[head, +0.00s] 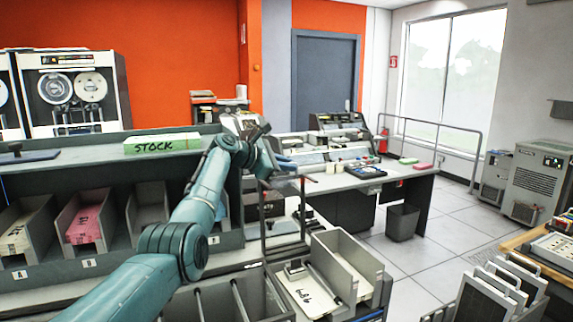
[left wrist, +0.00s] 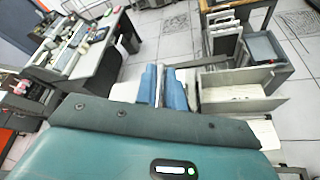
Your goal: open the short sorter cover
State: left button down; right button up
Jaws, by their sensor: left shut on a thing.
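My left arm reaches in from the lower left in the head view. Its gripper (head: 287,163) is up at the dark-framed clear cover (head: 283,187) of the sorter, just right of the shelf unit. In the left wrist view the blue fingers (left wrist: 164,88) are shut on a thin upright edge between them. It appears to be the cover's edge, but most of it is hidden by the fingers and wrist. The cover looks raised above the sorter's body; its exact angle is hard to tell. My right gripper is not in view.
The grey shelf unit (head: 85,163) with card bins and a green STOCK box (head: 162,143) stands at the left. Grey trays (head: 338,270) with cards stand in front. A desk with consoles (head: 350,178) and a bin (head: 402,222) lie beyond.

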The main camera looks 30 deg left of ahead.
pick_arm(q)
jog(key=shift+w+f, duration=0.1)
jog(key=shift+w, duration=0.05)
jog(key=shift+d, duration=0.1)
jog(key=c, duration=1.5)
grip_release()
jog(key=shift+w, duration=0.1)
notch_tip(320, 180, up, 10)
